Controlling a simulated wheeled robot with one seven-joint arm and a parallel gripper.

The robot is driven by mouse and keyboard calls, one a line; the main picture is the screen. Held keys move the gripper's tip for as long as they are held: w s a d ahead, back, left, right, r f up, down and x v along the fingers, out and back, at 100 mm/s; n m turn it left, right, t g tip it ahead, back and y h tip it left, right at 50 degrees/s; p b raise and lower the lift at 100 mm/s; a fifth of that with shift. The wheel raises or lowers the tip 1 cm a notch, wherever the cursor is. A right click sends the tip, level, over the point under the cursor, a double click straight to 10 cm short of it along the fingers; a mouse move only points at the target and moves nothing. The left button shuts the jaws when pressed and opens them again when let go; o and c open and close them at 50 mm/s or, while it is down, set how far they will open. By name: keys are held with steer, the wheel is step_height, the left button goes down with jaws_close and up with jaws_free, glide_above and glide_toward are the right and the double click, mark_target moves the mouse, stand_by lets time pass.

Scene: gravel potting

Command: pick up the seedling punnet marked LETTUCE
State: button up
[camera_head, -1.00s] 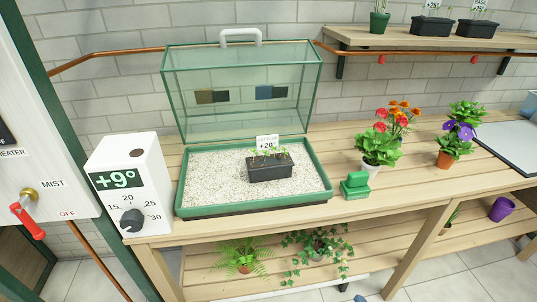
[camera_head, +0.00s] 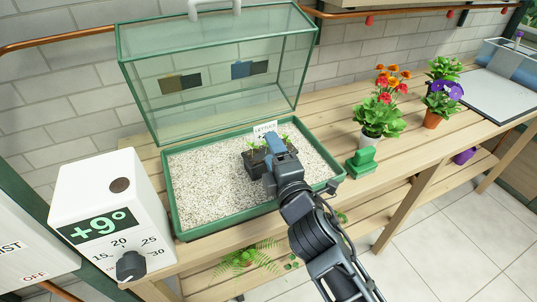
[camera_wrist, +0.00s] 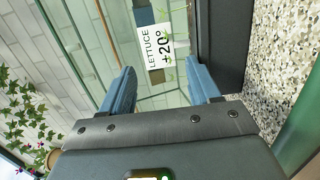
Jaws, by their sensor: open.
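The black seedling punnet (camera_head: 255,166) stands on pale gravel in the green-rimmed tray (camera_head: 238,217). Its white label (camera_head: 264,128) reads LETTUCE, and small green seedlings show around it. My gripper (camera_head: 276,147) is over the punnet's right part in the head view and hides some of it. In the wrist view my gripper (camera_wrist: 163,88) has its two blue fingers wide apart, with nothing held between them. The label (camera_wrist: 157,48) shows beyond the gap, and the dark punnet (camera_wrist: 222,42) is beside the right finger. I cannot tell whether that finger touches it.
The tray's glass cover (camera_head: 215,85) is tilted open behind it. A white dial box (camera_head: 112,215) reading +9° stands at the left. A green block (camera_head: 362,162) and potted flowers (camera_head: 381,117) are to the right. The wooden bench between them is partly clear.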

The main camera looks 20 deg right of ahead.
mark_target(266, 151)
steer(key=w, duration=0.4)
steer(key=w+p, duration=0.1)
steer(key=w, duration=0.1)
steer(key=shift+d, duration=0.35)
steer(key=shift+r, duration=0.1)
jaws_close()
